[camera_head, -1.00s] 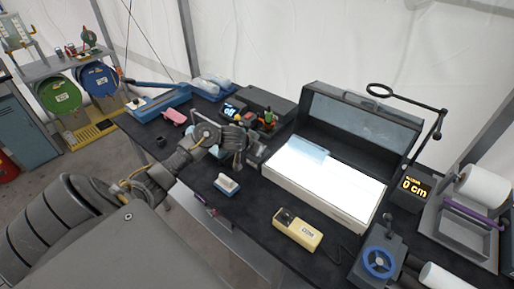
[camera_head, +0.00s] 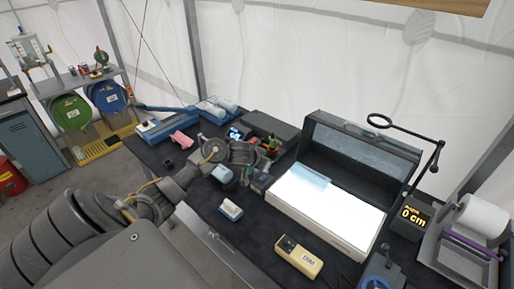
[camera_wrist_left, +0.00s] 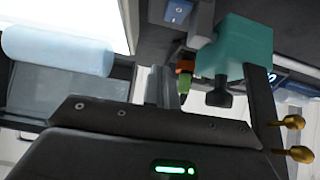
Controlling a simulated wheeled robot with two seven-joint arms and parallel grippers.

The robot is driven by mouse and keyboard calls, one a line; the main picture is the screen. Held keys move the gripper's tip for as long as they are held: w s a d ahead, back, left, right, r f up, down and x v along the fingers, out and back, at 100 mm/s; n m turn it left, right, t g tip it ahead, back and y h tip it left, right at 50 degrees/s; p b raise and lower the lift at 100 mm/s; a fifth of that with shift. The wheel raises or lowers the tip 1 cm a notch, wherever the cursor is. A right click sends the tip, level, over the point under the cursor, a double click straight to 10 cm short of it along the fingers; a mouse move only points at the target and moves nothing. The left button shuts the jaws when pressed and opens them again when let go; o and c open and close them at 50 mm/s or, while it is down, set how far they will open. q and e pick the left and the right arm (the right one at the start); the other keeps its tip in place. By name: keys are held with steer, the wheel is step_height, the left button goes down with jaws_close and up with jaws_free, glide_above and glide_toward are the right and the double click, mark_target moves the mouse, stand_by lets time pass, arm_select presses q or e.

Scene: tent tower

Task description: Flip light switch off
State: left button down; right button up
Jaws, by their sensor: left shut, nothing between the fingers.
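The light box (camera_head: 325,203) on the dark bench has a brightly lit white top. A small blue switch with a pale mark (camera_wrist_left: 177,12) shows at the top of the left wrist view, beside the bright panel; I cannot tell its position, and I cannot make it out in the head view. My left gripper (camera_head: 268,158) is just left of the light box, by a cluster of small items. In the left wrist view my gripper's fingers (camera_wrist_left: 166,86) are shut with nothing between them, apart from the switch. My right gripper is not in view.
A teal block (camera_wrist_left: 246,45) and an orange-topped green item (camera_wrist_left: 184,78) are close to the fingers. A raised grey lid (camera_head: 360,150) stands behind the light box. A yellow meter (camera_head: 299,257) and a small white-topped blue block (camera_head: 231,210) lie in front.

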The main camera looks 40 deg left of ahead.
arm_select(q)
steer(key=w+r+p+v, duration=0.1)
steer(key=v, duration=0.8)
steer(key=shift+r, duration=0.25)
steer(key=shift+a, duration=0.1)
